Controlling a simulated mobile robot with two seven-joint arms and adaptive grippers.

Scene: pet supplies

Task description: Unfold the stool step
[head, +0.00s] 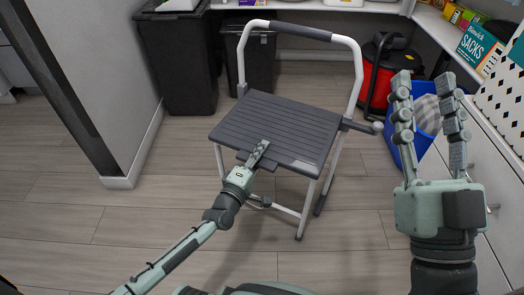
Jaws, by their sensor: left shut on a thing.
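The stool (282,124) stands upright on the wooden floor in the middle of the head view. It has a dark grey slatted top, a white tubular frame and a tall white handle loop with a dark grip behind. My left gripper (257,155) is at the front edge of the stool's top, shut on that edge. The lower part under the top is partly hidden by the top and my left arm, so the step's position is hard to tell. My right gripper (429,105) is raised at the right, fingers spread apart and empty, away from the stool.
Two dark bins (180,60) (256,60) stand behind the stool. A red and black vacuum (381,80) and a blue bin (421,137) stand at the right. White drawers (485,150) line the right edge. A wall corner (118,182) is at the left. The front floor is clear.

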